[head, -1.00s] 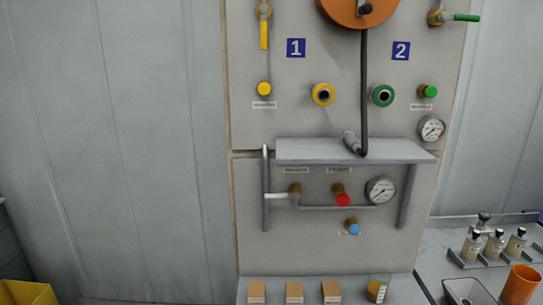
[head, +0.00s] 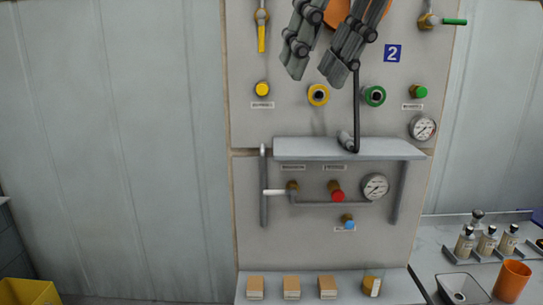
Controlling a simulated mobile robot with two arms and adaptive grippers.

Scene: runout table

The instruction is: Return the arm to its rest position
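My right gripper (head: 317,72) hangs into the top middle of the head view, in front of the upper panel. Its two dark grey fingers are spread apart with nothing between them. It covers the number 1 sign and part of the orange reel (head: 337,10). The fingertips are above the yellow-ringed port (head: 318,95) and the green-ringed port (head: 374,96). My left gripper is not in view.
A grey shelf (head: 400,149) juts from the panel, with a black hose and nozzle (head: 347,141) on it. Below are a red knob (head: 337,195) and gauge (head: 375,187). Several small boxes (head: 291,288) line the lower ledge. Bottles (head: 487,241) and an orange cup (head: 513,281) stand right.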

